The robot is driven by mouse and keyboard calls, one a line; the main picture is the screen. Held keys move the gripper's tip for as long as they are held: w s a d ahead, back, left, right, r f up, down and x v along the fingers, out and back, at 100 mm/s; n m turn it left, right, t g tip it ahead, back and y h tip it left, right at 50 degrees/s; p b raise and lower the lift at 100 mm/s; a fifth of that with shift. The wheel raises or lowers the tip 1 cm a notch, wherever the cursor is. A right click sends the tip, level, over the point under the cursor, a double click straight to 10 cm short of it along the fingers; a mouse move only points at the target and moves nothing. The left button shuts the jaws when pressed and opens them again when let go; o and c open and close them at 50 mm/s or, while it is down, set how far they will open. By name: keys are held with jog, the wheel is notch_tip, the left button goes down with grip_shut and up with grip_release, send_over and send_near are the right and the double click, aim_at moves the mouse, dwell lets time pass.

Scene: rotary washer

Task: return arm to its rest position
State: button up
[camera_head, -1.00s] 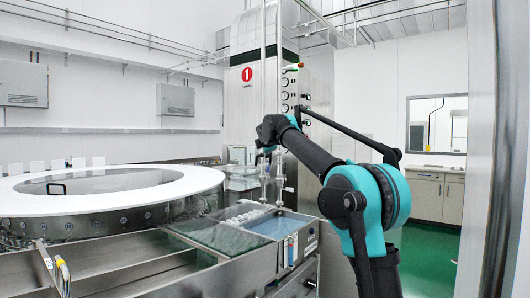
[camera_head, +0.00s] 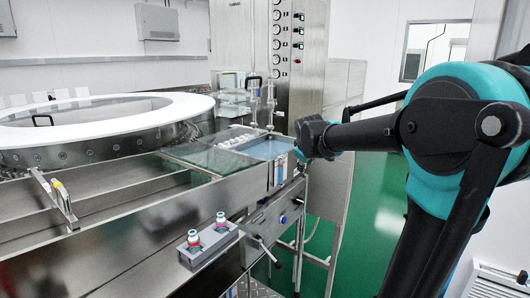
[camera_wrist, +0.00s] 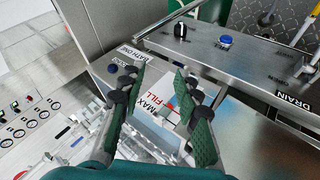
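My arm (camera_head: 455,130), teal and black, reaches in from the right of the head view. Its end, my gripper (camera_head: 312,138), is beside the right end of the washer's blue-water bath (camera_head: 268,149); its fingers are hard to make out there. In the wrist view my gripper (camera_wrist: 158,75) has two green-padded fingers standing apart with nothing held between them. Behind them is a white label (camera_wrist: 170,105) reading "MAX FILL". Nothing hangs from my gripper.
The steel washer bench (camera_head: 130,235) fills the left and middle. Two small vials stand in a grey holder (camera_head: 208,243) on its front edge. The white rotary ring (camera_head: 100,125) is at left, the tall control cabinet (camera_head: 265,60) behind. Green floor (camera_head: 370,210) is clear beyond my arm.

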jog(key=s+d+f+m+g, duration=0.2)
jog(key=s+f+m, duration=0.2)
jog(key=s+f, duration=0.8)
jog(key=s+d+f+m+g+y, duration=0.1)
jog(key=s+f+m, duration=0.4)
jog(key=s+f, duration=0.7)
jog(key=s+d+g, duration=0.1)
jog(key=s, duration=0.6)
jog(key=shift+s+f, duration=0.25)
jog(key=shift+s, duration=0.15)
